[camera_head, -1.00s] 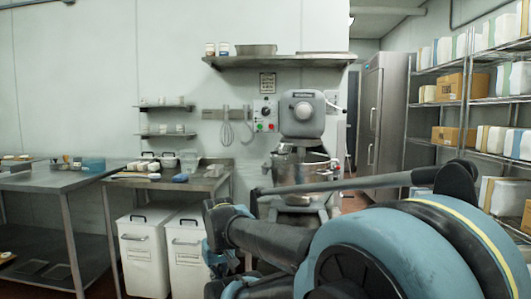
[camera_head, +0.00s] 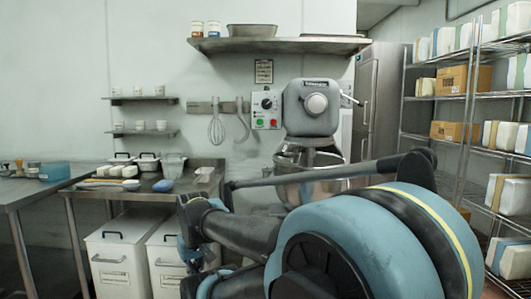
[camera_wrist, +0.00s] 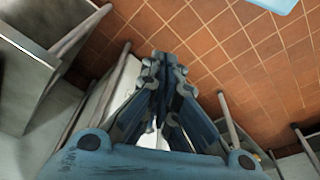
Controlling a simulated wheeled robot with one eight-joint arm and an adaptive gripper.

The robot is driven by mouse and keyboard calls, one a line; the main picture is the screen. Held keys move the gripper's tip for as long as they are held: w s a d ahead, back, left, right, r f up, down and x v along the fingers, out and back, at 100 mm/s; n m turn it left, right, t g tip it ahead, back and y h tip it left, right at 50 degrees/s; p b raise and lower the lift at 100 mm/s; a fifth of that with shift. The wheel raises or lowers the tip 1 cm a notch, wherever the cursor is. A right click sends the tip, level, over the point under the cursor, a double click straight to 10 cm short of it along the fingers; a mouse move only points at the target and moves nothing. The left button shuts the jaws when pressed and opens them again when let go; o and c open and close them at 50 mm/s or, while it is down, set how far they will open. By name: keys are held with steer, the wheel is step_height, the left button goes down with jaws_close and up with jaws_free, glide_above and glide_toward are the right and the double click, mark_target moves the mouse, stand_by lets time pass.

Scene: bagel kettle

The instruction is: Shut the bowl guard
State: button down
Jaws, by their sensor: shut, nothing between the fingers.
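The stand mixer (camera_head: 312,105) stands against the back wall in the head view, with a grey head and a round hub on its front. Its steel bowl (camera_head: 300,188) sits below the head, partly hidden by my arm. The bowl guard (camera_head: 309,157) appears as a thin rim between head and bowl; I cannot tell whether it is open or shut. My gripper (camera_wrist: 165,62) shows in the wrist view with its fingers together, empty, above the tiled floor. It is apart from the mixer.
A steel table (camera_head: 145,184) with pots and trays stands left of the mixer, with white bins (camera_head: 118,262) beneath. A wall shelf (camera_head: 280,44) hangs above the mixer. Wire shelving (camera_head: 465,95) with boxes lines the right side. A control panel (camera_head: 266,110) is left of the mixer head.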

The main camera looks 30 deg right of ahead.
steer(key=shift+w+a, duration=0.1)
steer(key=w+d+r+m+g+h, duration=0.85)
steer(key=w+d+r+h, duration=0.55)
steer(key=w+d+r, duration=1.85)
glide_toward(286, 149)
step_height(286, 149, down, 2)
steer(key=d, duration=0.2)
steer(key=shift+s+d+f+n+g, duration=0.3)
steer(key=shift+d+f+n+g, duration=0.05)
steer(key=shift+d+f+n, duration=0.1)
steer(key=shift+a, duration=0.1)
